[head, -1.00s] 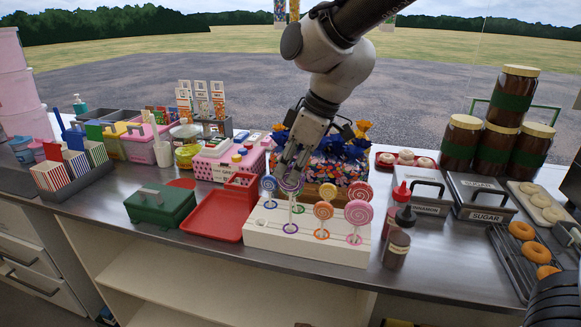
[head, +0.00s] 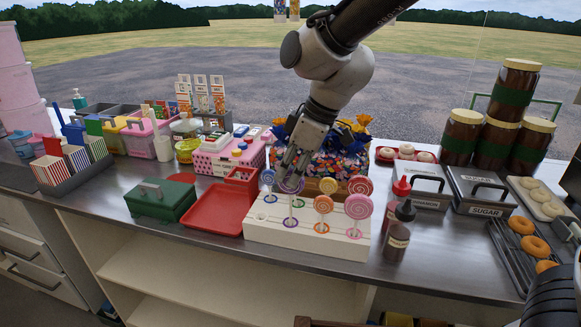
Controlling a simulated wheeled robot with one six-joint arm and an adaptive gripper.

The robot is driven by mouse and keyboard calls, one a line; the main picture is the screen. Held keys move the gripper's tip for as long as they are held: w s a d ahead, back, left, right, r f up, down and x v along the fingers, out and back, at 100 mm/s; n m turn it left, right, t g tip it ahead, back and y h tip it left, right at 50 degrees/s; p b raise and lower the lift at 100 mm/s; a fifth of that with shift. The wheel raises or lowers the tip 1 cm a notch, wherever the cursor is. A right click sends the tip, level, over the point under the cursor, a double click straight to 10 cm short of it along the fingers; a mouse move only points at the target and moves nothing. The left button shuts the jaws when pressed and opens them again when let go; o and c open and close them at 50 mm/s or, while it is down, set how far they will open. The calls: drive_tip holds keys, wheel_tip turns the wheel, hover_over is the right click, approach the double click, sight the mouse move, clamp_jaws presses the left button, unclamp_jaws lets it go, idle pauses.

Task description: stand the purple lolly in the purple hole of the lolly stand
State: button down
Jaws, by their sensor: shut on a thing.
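The purple lolly (head: 291,185) is upright, with my gripper (head: 290,174) shut on it near its round head. Its white stick points down to the purple-ringed hole (head: 290,222) of the white lolly stand (head: 307,241). The stick's lower end appears at the ring. I cannot tell how far it is inside the hole. Other lollies stand in the same stand: a blue one (head: 268,177) to the left, and orange (head: 323,204) and pink (head: 358,206) ones to the right. My gripper hides part of the purple lolly's head.
A red tray (head: 217,211) and a green box (head: 160,201) lie left of the stand. Dark sauce bottles (head: 397,238) stand close on its right. A bin of colourful wrapped sweets (head: 335,160) is just behind. The counter's front edge is close.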

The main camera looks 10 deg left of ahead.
sight(287, 192)
drive_tip(key=shift+f, duration=0.15)
drive_tip(key=shift+f, duration=0.5)
idle(0.4)
drive_tip(key=shift+f, duration=0.75)
drive_tip(key=shift+f, duration=0.35)
drive_tip(key=c, duration=0.7)
unclamp_jaws()
